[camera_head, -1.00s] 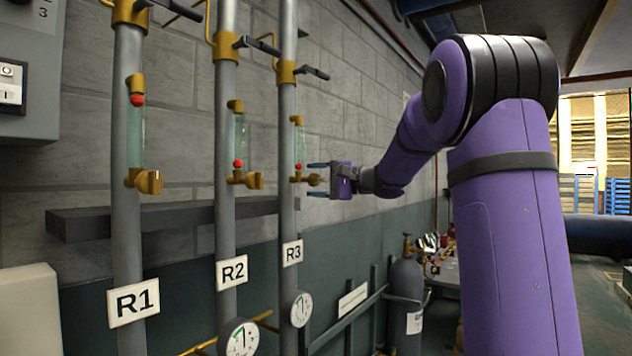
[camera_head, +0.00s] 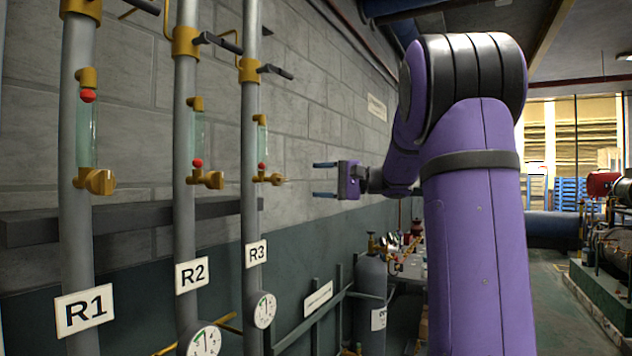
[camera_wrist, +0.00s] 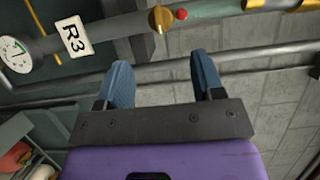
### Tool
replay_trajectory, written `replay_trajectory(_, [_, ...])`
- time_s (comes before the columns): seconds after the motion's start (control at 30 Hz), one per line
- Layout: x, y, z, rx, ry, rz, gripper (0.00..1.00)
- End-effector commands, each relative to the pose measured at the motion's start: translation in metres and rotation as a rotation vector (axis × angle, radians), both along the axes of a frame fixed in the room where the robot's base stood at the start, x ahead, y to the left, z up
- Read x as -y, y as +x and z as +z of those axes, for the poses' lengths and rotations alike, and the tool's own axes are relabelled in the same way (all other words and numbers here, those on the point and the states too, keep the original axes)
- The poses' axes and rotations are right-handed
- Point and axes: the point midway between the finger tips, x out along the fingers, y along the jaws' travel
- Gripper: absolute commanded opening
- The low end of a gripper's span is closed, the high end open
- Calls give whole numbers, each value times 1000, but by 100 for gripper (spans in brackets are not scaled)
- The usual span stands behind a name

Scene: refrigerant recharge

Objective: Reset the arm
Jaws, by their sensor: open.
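My purple arm stands at the right of the head view, bent at the top, its forearm reaching away toward the wall. My gripper (camera_head: 325,179) points left, open and empty, with a visible gap between its fingers and the brass valve (camera_head: 272,179) on pipe R3 (camera_head: 249,205). In the wrist view the two blue fingers (camera_wrist: 164,82) are apart with nothing between them. The R3 label (camera_wrist: 73,38) and the brass valve (camera_wrist: 161,18) with a red ball beside it lie beyond the fingertips.
Pipes R1 (camera_head: 76,225) and R2 (camera_head: 184,230) stand to the left, with sight glasses and gauges. A grey ledge (camera_head: 30,228) runs behind them. A grey cylinder (camera_head: 369,290) stands below my gripper. Open floor (camera_head: 560,325) lies at the right, beside machinery (camera_head: 612,245).

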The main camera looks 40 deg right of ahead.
Motion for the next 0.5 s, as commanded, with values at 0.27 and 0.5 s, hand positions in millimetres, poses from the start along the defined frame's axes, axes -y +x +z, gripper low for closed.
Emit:
replay_trajectory(0.27, [0,0,0,0,0,0,61])
replay_trajectory(0.5, [-8,-1,-1,-14,-10,9,61])
